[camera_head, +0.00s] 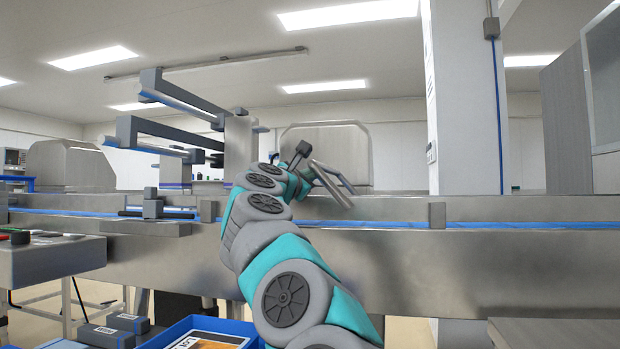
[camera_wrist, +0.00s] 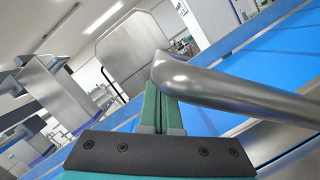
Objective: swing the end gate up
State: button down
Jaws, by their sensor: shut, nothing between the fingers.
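A smooth bent metal bar, seemingly part of the end gate, crosses the right half of the wrist view (camera_wrist: 235,92). Its rounded end lies over the tips of my gripper (camera_wrist: 160,105), whose green fingers are together with nothing between them. The fingers are against or just behind the bar; I cannot tell if they touch. In the head view slim grey bars (camera_head: 335,184) stand tilted above the conveyor at the end of my arm, and my fingers there are too small to make out. Where the gate hinges is hidden.
The conveyor's blue belt (camera_wrist: 285,55) runs beside the bar. A steel hood (camera_head: 327,150) stands behind my arm. A post with grey arms (camera_head: 238,150) rises at left, and a wide pillar (camera_head: 465,100) at right. A blue crate (camera_head: 185,333) is below.

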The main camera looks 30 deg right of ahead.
jog(key=shift+r, duration=0.1)
jog(key=shift+s+d+r+m+g, duration=0.35)
jog(key=shift+r+m, duration=0.15)
jog(key=shift+m, duration=0.25)
jog(key=shift+s+d+r+m+g, duration=0.3)
jog(key=shift+r+m, duration=0.2)
jog(key=shift+m, duration=0.25)
jog(key=s+d+r+m+g+y+p, duration=0.1)
jog(key=s+d+r+m+p, duration=0.1)
jog(key=s+d+m+p, duration=0.3)
jog(key=shift+s+r+m, duration=0.4)
jog(key=shift+m, duration=1.1)
